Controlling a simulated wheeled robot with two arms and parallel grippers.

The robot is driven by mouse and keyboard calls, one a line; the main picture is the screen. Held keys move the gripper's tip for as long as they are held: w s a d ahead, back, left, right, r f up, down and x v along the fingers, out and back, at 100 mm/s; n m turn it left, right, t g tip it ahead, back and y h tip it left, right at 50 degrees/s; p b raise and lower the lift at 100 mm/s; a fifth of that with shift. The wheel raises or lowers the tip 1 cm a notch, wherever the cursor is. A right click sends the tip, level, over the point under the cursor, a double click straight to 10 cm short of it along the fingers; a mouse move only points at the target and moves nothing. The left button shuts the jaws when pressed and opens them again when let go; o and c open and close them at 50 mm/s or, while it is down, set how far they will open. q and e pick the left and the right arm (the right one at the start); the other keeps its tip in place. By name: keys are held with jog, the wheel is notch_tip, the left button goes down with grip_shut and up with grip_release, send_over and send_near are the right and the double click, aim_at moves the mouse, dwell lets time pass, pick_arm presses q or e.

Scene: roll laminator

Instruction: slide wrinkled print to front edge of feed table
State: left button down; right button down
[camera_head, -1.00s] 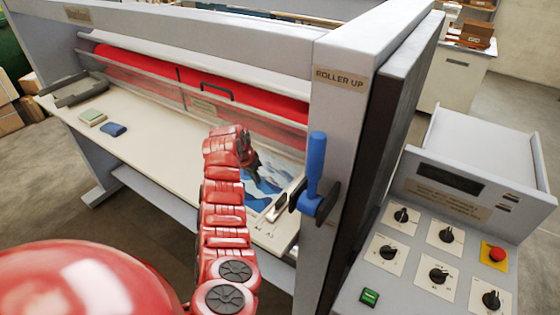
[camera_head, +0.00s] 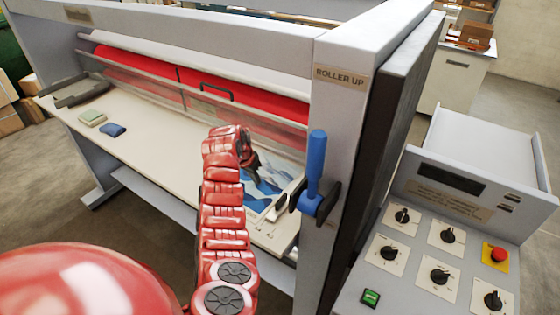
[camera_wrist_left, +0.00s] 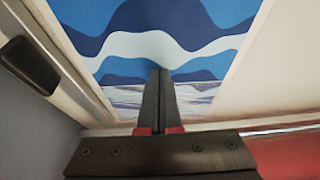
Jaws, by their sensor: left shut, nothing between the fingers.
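The print (camera_head: 264,186), with blue and white wave shapes, lies on the cream feed table (camera_head: 150,145) at its right end, below the red roller. My left gripper (camera_head: 255,164) is over the print, partly hidden by my own arm. In the left wrist view the print (camera_wrist_left: 160,40) fills the upper middle, and the shut, empty fingers of the left gripper (camera_wrist_left: 160,75) point onto it. I cannot tell whether the fingertips touch it. A paler, streaked band of the print shows beside the fingers. My right gripper is not in view.
The red roller (camera_head: 150,75) runs behind the table under a clear guard. A blue-handled lever (camera_head: 316,165) stands on the right post. A control panel (camera_head: 430,250) is at right.

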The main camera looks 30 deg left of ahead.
aim_at(244, 198)
pick_arm(q)
jog(key=shift+s+f, duration=0.15)
dwell(0.3)
jog(key=shift+s+p, duration=0.4)
jog(key=shift+s, duration=0.55)
jog(key=shift+s+a+r, duration=0.1)
jog(key=shift+s+r, duration=0.1)
jog(key=shift+s, duration=0.1)
jog(key=shift+s+f+p, duration=0.1)
jog(key=shift+s+p, duration=0.35)
jog(key=shift+s, duration=0.2)
jog(key=shift+s+p, duration=0.3)
jog(key=shift+p, duration=0.05)
jog(key=shift+s+p, duration=0.8)
jog(key=shift+s, duration=0.35)
jog(key=shift+s+f+p, duration=0.1)
jog(key=shift+s+p, duration=0.25)
jog(key=shift+s, duration=0.25)
